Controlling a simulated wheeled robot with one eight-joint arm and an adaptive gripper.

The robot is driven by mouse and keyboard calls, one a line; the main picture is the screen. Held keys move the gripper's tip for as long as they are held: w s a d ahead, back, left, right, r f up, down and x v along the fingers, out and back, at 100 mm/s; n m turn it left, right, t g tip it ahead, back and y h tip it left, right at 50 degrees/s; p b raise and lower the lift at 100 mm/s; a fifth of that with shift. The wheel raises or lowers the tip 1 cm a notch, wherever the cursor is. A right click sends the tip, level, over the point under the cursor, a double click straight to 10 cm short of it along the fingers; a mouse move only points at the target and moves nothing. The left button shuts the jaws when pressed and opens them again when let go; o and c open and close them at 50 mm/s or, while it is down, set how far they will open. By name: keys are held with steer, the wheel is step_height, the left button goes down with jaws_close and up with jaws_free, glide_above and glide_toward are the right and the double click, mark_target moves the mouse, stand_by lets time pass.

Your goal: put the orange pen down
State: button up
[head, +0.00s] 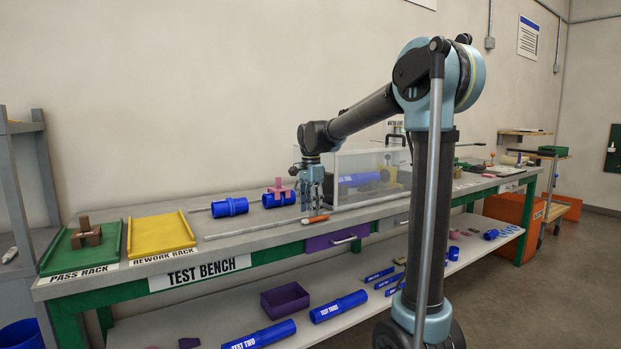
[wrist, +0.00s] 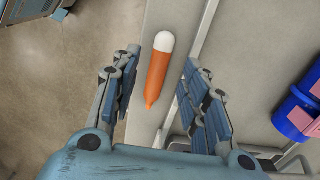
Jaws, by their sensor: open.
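The orange pen (wrist: 157,76) has a white end and lies on the grey bench top near its edge. It also shows in the head view (head: 316,219) close to the bench's front edge, above the purple drawer. My gripper (wrist: 162,92) is open, with one finger on each side of the pen and a gap to both in the wrist view. In the head view my gripper (head: 314,205) points down over the bench at the pen. The pen's exact height against the bench top is hard to tell.
Blue pipe pieces (head: 230,207) and a pink clamp (head: 278,190) stand left of my gripper. A clear-walled box (head: 350,190) stands right behind it. The green pass rack (head: 70,262) and yellow rework rack (head: 160,234) are at the bench's left end.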

step_height(320, 180, up, 14)
steer(key=s+d+f+n+t, duration=0.1)
steer(key=s+d+f+n, duration=0.5)
steer(key=s+d+f, duration=0.8)
steer(key=s+d+f+n, duration=0.2)
steer(key=s+d+f, duration=0.2)
steer(key=s+f, duration=0.5)
steer(key=s+d+f+n+t, duration=0.1)
steer(key=s+d+f+n, duration=0.2)
steer(key=s+f, duration=0.6)
steer(key=shift+d+f, duration=0.15)
steer(key=shift+d, duration=0.5)
steer(key=shift+w, duration=0.1)
steer(key=shift+w+f, duration=0.2)
steer(key=shift+w, duration=0.2)
steer(key=shift+c, duration=0.5)
